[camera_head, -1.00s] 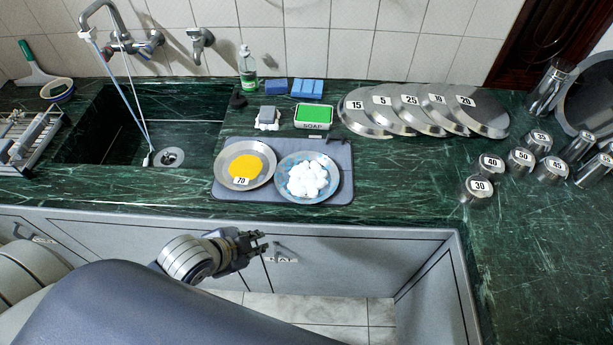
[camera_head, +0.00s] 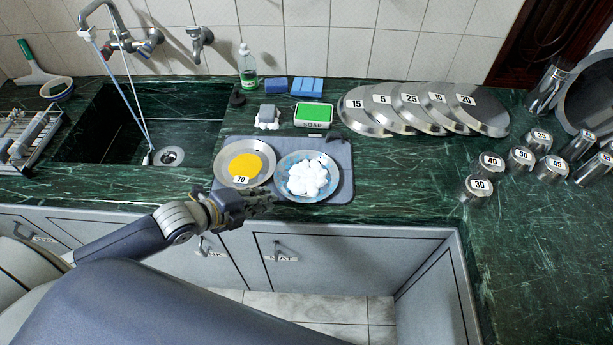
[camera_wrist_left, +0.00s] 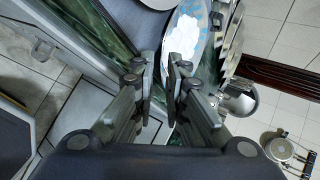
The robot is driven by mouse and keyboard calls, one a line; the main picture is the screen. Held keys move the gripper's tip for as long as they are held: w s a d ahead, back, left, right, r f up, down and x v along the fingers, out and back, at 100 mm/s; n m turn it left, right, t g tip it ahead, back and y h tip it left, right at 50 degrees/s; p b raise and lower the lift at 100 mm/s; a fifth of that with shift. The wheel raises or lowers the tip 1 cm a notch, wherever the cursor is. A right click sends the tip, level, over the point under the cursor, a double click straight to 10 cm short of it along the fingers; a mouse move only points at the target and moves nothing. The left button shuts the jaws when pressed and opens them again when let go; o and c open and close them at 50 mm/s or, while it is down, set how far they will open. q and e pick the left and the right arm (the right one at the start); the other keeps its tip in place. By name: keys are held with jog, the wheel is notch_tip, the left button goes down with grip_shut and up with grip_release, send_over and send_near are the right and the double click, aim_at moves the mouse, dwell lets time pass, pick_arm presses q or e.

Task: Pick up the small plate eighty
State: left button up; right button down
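A round plate with a blue patterned rim (camera_head: 337,181) holds a heap of white pieces (camera_head: 307,178) on the grey mat. No number shows on it. It also shows in the left wrist view (camera_wrist_left: 203,47), beyond the fingertips. To its left, a metal plate (camera_head: 226,163) marked 70 holds yellow stuff (camera_head: 246,165). My left gripper (camera_head: 271,197) is at the counter's front edge, near the lower left rim of the blue-rimmed plate. In the left wrist view its fingers (camera_wrist_left: 158,74) are a little apart with nothing between them. My right gripper is in neither view.
The grey mat (camera_head: 344,160) lies beside the sink (camera_head: 105,122). Behind it are soap (camera_head: 313,115), sponges and a bottle (camera_head: 247,68). Numbered lids (camera_head: 363,120) lean in a row to the right, with numbered metal cups (camera_head: 476,191) further right. The counter right of the mat is clear.

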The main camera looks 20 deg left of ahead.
aim_at(282, 201)
pick_arm(q)
jog(key=shift+w+d+f+p, duration=0.35)
jog(key=shift+w+d+f, duration=0.1)
jog(key=shift+w+d, duration=0.3)
jog(key=x, duration=0.3)
jog(key=shift+w+d+f+p, duration=0.2)
jog(key=shift+w+d+p, duration=0.1)
jog(key=shift+p, duration=0.1)
jog(key=shift+f, duration=0.15)
grip_shut()
